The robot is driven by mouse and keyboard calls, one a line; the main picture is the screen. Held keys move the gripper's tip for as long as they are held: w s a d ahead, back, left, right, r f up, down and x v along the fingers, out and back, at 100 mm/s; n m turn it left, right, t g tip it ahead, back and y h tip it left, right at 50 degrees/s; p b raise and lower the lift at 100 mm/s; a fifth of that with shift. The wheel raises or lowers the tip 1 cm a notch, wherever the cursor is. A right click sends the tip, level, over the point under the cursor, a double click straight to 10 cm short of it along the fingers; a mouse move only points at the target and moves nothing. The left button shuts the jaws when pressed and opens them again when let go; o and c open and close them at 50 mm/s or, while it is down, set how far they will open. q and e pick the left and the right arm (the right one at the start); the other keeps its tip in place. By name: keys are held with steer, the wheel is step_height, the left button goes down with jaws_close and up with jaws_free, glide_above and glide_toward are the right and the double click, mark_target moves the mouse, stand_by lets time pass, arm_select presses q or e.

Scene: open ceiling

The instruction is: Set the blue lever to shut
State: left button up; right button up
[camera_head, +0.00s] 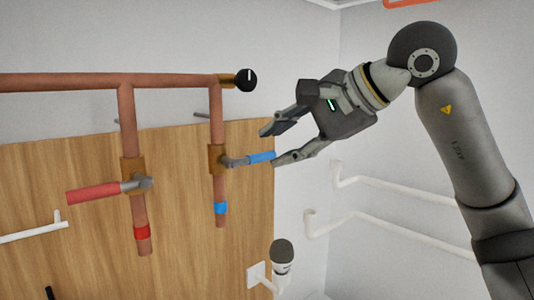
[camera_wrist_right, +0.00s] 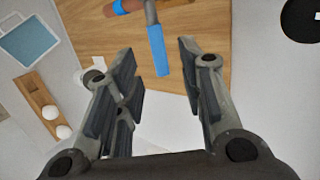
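The blue lever (camera_head: 261,157) sticks out to the right from a brass valve (camera_head: 217,160) on the right copper pipe, roughly level and across the pipe. My right gripper (camera_head: 268,146) is open, its fingertips close to the lever's blue end. In the right wrist view the lever's blue grip (camera_wrist_right: 158,50) reaches between the two open fingers (camera_wrist_right: 153,60); neither finger visibly touches it. My left gripper is not in view.
A red lever (camera_head: 95,192) points left from the left pipe's valve (camera_head: 133,174). A black knob (camera_head: 246,80) ends the horizontal pipe (camera_head: 60,82) above. A wooden panel (camera_head: 70,250) is behind the pipes. White pipes (camera_head: 400,190) run along the right wall.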

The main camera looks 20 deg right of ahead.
steer(key=v, duration=0.6)
stand_by(0.4)
